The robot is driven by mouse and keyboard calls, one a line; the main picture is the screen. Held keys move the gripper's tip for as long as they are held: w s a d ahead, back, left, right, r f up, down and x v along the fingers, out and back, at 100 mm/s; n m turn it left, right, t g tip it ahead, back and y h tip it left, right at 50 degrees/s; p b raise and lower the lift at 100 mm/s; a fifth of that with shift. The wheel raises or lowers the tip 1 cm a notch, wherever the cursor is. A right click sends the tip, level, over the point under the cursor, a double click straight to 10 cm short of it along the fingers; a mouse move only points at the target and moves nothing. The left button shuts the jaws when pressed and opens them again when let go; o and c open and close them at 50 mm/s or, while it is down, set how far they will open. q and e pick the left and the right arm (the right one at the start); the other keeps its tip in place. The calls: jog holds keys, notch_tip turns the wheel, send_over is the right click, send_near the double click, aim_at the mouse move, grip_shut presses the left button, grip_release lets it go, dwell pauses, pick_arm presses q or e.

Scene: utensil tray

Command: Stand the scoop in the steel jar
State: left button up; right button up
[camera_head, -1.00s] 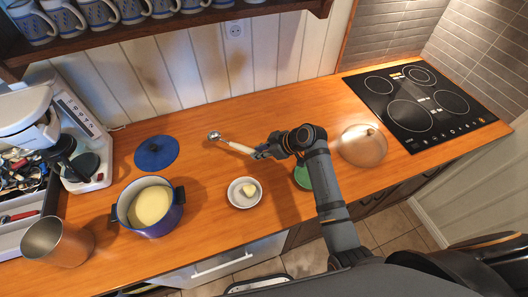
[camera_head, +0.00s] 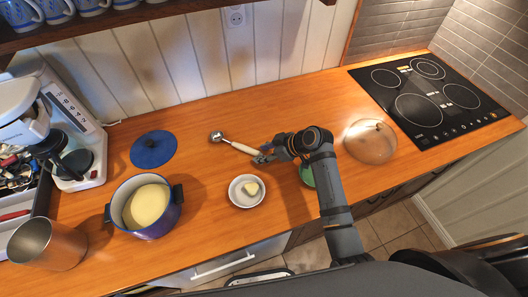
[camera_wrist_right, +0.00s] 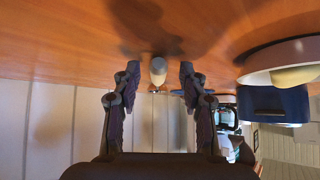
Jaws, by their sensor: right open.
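The scoop (camera_head: 236,145) lies on the wooden counter, its round metal bowl to the left and its pale handle pointing right. My right gripper (camera_head: 264,155) is low over the counter at the handle's end. In the right wrist view, the open gripper (camera_wrist_right: 159,80) has one finger on each side of the pale handle end (camera_wrist_right: 158,71), with gaps between. The steel jar (camera_head: 65,246) stands upright at the counter's front left; it looks brownish and its mouth is open. My left gripper is not in view.
A coffee maker (camera_head: 92,182) stands at the left. A glass lid (camera_head: 370,143) and a black hob (camera_head: 428,100) are at the right.

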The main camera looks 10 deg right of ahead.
jog(key=shift+w, duration=0.1)
jog(key=b+v, duration=0.1)
jog(key=v, duration=0.3)
jog(key=shift+d, duration=0.1)
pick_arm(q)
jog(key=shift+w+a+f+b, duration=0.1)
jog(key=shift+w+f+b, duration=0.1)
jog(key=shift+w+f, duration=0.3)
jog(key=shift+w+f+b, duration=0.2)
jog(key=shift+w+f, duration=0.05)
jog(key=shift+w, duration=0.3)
pick_arm(e)
jog(key=v, duration=0.8)
